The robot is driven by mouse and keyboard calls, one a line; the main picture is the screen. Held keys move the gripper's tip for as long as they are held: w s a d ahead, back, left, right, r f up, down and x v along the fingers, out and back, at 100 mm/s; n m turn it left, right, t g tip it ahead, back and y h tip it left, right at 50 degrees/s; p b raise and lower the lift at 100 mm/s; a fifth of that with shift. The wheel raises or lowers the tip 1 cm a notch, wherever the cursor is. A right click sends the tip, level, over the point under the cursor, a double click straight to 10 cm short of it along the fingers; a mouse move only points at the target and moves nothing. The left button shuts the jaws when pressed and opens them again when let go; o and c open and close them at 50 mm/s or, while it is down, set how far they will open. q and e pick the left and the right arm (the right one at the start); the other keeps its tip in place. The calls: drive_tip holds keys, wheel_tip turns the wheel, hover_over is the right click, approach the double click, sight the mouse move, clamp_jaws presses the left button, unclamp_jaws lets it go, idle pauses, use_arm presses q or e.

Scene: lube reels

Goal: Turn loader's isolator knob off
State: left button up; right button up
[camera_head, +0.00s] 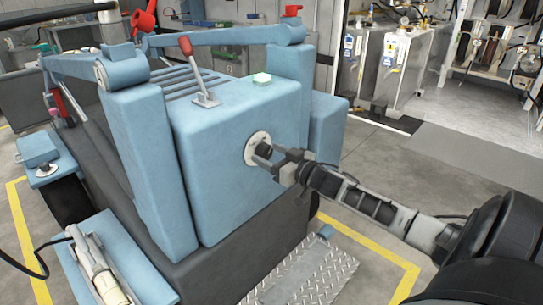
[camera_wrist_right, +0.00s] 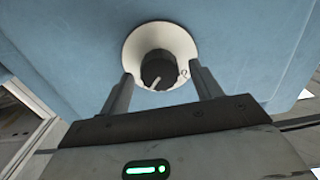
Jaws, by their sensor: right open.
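The isolator knob (camera_wrist_right: 158,70) is black and round with a light pointer line, set on a pale round plate (camera_wrist_right: 140,45) on the blue loader body (camera_head: 230,130). In the head view the plate (camera_head: 254,146) shows on the loader's side face, with the knob (camera_head: 264,150) partly hidden by my gripper. My right gripper (camera_head: 278,160) points at the knob. In the right wrist view its two fingers (camera_wrist_right: 160,88) are apart, one on each side of the knob, with visible gaps. Whether the fingertips reach around the knob I cannot tell. My left gripper is not in view.
A metal tread step (camera_head: 305,275) lies below. Floor is free to the right of the loader.

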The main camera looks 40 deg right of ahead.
drive_tip(key=c, duration=1)
drive_tip(key=shift+n, duration=0.3)
drive_tip(key=n+p, duration=0.1)
drive_tip(key=n, duration=0.2)
drive_tip(key=shift+n, duration=0.4)
drive_tip(key=n, duration=0.4)
drive_tip(key=shift+a+n, duration=0.1)
drive_tip(key=shift+n, duration=0.2)
drive_tip(key=n, duration=0.4)
drive_tip(key=shift+f+n, duration=0.1)
drive_tip(key=shift+n, duration=0.2)
drive_tip(key=shift+n+b, duration=0.75)
drive_tip(key=shift+n, duration=1.35)
